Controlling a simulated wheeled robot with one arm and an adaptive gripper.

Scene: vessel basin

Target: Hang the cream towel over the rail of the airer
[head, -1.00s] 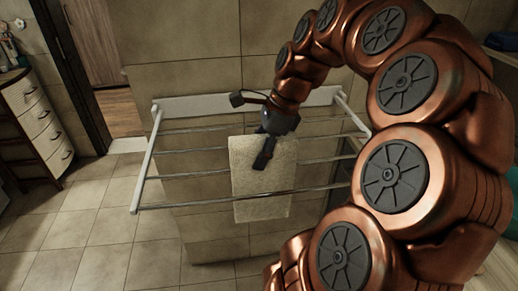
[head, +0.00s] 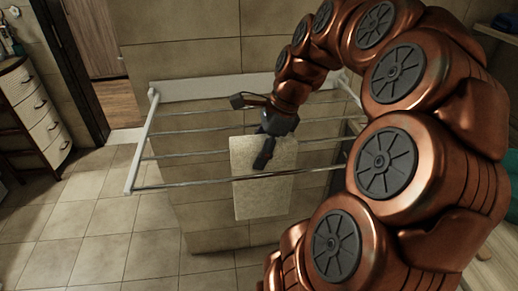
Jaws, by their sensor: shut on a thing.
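The cream towel (head: 262,200) hangs roughly flat and upright at the middle of the airer, with its lower edge below the front rail. The airer has a white frame (head: 142,140) on the tiled wall and several thin metal rails; its front rail (head: 180,186) meets the towel's outline on both sides. I cannot tell whether the towel is draped over a rail or only held against it. My gripper (head: 263,157), dark grey, is shut on the towel near its upper edge. The far side of the towel and the second finger are hidden.
A cabinet with cream drawers (head: 38,118) stands at the left by the doorway. The tiled floor (head: 80,230) at the left front is clear.

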